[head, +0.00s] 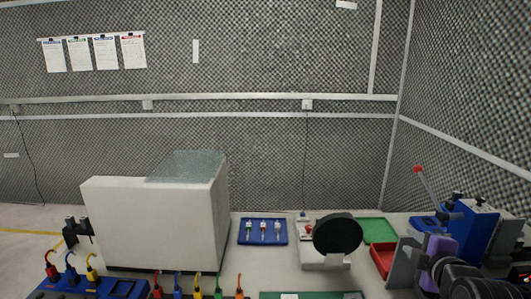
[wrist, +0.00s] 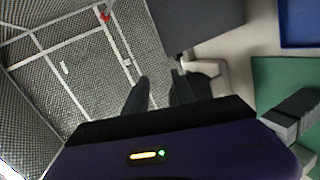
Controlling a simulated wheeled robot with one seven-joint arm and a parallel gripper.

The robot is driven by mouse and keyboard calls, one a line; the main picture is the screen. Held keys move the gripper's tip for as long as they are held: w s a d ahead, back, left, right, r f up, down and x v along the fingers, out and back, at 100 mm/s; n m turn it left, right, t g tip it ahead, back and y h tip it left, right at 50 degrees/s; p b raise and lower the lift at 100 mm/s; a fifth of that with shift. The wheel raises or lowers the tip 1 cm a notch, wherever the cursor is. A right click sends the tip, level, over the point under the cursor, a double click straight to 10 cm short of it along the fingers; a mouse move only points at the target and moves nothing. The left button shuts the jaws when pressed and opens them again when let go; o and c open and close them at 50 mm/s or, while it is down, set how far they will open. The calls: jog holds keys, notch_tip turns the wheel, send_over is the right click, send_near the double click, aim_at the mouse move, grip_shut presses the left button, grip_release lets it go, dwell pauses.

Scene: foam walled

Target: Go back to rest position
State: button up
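My gripper (wrist: 160,93) shows in the wrist view with its two dark fingers apart and nothing between them. The purple and black wrist body behind the fingers fills the lower part of that view. In the head view my purple and black arm end is at the lower right, beside the red tray (head: 382,262).
A large pale box (head: 150,222) stands on the left of the table. A blue tray (head: 263,231) with small items, a black disc on a stand (head: 338,233), and a green tray (head: 378,230) are further right. Blue equipment (head: 468,228) stands close behind my arm.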

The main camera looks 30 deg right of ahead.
jog(key=s+a+f+m+t+h, duration=0.1)
jog(key=s+a+m+t, duration=0.1)
jog(key=a+m, duration=0.7)
jog(key=s+a+f+m+t, duration=0.25)
jog(key=a+m, duration=0.25)
jog(key=a, duration=0.8)
jog(key=s+a+f+n+y, duration=0.2)
jog(key=s+a+y, duration=0.3)
jog(key=s+a, duration=0.3)
jog(key=s+a+f+n+y, duration=0.3)
jog(key=s+a, duration=0.5)
jog(key=s, duration=0.3)
jog(key=shift+s+a+f+g+y, duration=0.35)
jog(key=shift+f+y, duration=0.35)
jog(key=shift+y, duration=0.3)
